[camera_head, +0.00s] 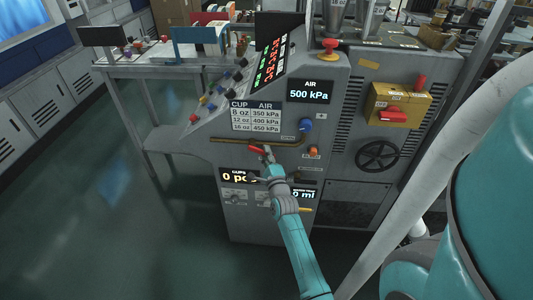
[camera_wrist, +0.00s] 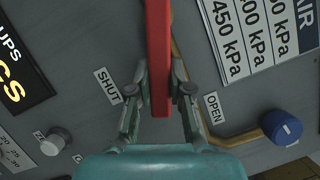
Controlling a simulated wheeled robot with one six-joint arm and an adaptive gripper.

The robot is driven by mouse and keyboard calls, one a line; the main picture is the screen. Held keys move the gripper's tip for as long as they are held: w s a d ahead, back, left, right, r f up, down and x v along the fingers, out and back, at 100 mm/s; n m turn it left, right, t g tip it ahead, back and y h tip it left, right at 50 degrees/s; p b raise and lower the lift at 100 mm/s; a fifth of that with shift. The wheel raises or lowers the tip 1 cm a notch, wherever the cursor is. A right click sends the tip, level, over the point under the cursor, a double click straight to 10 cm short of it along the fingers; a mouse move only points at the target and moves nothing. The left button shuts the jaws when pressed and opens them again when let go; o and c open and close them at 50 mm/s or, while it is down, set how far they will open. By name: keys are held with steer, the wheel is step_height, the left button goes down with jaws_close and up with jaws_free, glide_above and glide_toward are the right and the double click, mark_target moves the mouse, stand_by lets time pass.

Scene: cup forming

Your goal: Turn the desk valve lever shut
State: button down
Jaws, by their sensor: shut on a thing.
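The red valve lever (camera_wrist: 158,50) shows large in the wrist view, running down from the top edge to between my fingers. My gripper (camera_wrist: 159,88) is shut on it, one finger on each side. A SHUT label (camera_wrist: 108,87) lies left of the lever and an OPEN label (camera_wrist: 213,108) lies right of it. In the head view the lever (camera_head: 257,150) is small, on the front of the grey machine below the brass pipe, with my gripper (camera_head: 268,160) at it. The lever's pivot is out of the wrist view.
The brass pipe (camera_head: 225,140) runs across the panel near the lever. A blue knob (camera_head: 305,125) and an orange button (camera_head: 314,153) sit to the right. A black handwheel (camera_head: 377,156) is farther right. Open floor (camera_head: 90,220) lies left.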

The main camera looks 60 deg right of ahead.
steer(key=shift+w+f+m, duration=0.1)
steer(key=shift+f+m, duration=0.1)
steer(key=shift+m, duration=0.1)
steer(key=shift+w+a+f+m+h, duration=0.2)
steer(key=shift+f+m+h, duration=0.3)
steer(key=shift+m, duration=0.6)
steer(key=m+h, duration=0.1)
steer(key=m, duration=0.1)
steer(key=w+f+m, duration=0.1)
steer(key=m, duration=0.1)
steer(key=shift+w+a+f+m+h, duration=0.15)
steer(key=shift+w+a+m+h, duration=0.05)
steer(key=shift+m+h, duration=0.2)
steer(key=shift+w+a+f+m+g+h, duration=0.2)
steer(key=shift+w+m+g+h, duration=0.45)
steer(key=shift+m, duration=1.1)
steer(key=shift+w+a+f+m+g+h, duration=0.15)
steer(key=shift+w+a+m+g+h, duration=0.25)
steer(key=shift+m+g, duration=0.9)
steer(key=shift+w+a+f+m+g+h, duration=0.15)
steer(key=shift+w+m+g+h, duration=0.4)
steer(key=shift+m, duration=1.6)
steer(key=c, duration=1)
jaws_free()
steer(key=shift+c, duration=0.2)
